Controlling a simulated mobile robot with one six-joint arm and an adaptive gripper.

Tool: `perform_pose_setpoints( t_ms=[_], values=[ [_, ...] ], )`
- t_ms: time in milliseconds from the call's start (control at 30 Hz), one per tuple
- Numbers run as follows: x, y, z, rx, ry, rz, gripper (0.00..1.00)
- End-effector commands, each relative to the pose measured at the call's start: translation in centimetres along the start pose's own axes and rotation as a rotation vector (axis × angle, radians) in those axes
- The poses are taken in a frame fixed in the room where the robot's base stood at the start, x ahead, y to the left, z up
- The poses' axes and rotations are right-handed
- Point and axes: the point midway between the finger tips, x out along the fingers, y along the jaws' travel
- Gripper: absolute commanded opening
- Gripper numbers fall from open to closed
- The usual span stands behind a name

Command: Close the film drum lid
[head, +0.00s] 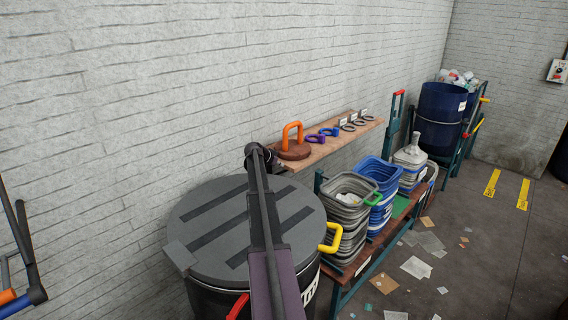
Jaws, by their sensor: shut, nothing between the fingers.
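The film drum (310,275) is a dark round drum at the lower middle, with a partly hidden white label on its front. Its grey round lid (205,225) with dark strips lies over the top and looks flat; I cannot tell whether its rim is fully seated. A yellow handle (331,238) stands at the right rim, and a grey tab (180,255) sticks out at the left. My arm crosses above the lid and hides its middle. My gripper (270,158) is at the arm's far end, beyond the lid near the shelf, small and dark, shut and empty.
A wooden shelf (330,147) on the wall holds an orange-handled brown disc (294,148) and several small rings. Grey bins (347,205) and blue bins (376,185) stand right of the drum. A blue barrel (440,115) stands farther back. Scraps litter the open floor (480,240).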

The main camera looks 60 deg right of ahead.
Motion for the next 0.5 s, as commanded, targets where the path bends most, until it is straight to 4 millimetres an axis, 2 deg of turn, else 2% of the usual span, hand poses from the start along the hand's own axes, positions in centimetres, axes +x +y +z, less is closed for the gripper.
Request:
perform_pose_setpoints(
  t_ms=[500],
  values=[
    [-0.70,-0.64,0.44,-0.006,-0.001,-0.007,0.00]
  ],
)
